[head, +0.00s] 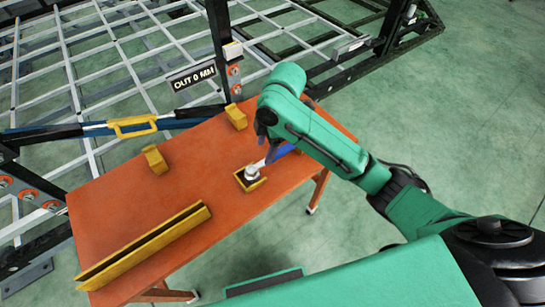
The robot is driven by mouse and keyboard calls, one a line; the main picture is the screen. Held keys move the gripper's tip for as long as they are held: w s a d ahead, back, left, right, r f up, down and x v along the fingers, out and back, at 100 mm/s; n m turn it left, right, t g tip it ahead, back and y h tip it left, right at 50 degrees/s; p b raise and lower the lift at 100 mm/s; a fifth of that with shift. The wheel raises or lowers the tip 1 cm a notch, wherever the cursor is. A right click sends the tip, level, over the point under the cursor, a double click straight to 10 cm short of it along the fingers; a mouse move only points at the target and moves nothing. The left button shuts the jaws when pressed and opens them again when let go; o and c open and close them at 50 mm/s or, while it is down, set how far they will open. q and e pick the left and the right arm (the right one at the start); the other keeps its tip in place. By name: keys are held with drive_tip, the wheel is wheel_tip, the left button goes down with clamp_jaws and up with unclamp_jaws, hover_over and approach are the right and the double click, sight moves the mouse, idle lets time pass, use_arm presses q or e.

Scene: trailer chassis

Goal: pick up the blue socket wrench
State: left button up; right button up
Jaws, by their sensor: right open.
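The blue socket wrench (283,152) lies on the orange table (115,195). Its silver head (252,172) sits at a small yellow holder (260,184), and its blue handle runs up and to the right, partly hidden by my right arm. My right gripper (269,150) is open and points down over the wrench, close to the shaft between head and handle. I cannot tell whether the fingers are around the shaft or only above it. My left gripper is not in view.
A long yellow rail (145,245) lies along the table's front left. Two yellow blocks (155,159) (236,117) stand at its back edge. Behind are a black and blue bar with a yellow handle (133,126), an "OUT 0 MM" sign (191,76) and the trailer frame.

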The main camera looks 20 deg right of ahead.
drive_tip(key=w+d+r+n+h, duration=0.2)
drive_tip(key=w+d+r+n, duration=0.1)
drive_tip(key=d+r, duration=0.15)
drive_tip(key=shift+n+g, duration=0.3)
drive_tip(key=shift+g, duration=0.1)
drive_tip(key=f+p, duration=0.1)
drive_tip(key=f, duration=0.3)
drive_tip(key=f+p, duration=0.1)
drive_tip(key=f, duration=0.3)
drive_tip(key=f+p, duration=0.1)
drive_tip(key=f, duration=0.4)
drive_tip(key=shift+a, duration=0.4)
drive_tip(key=shift+f, duration=0.25)
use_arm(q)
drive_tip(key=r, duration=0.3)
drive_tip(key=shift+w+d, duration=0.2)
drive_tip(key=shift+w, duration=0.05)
use_arm(e)
clamp_jaws()
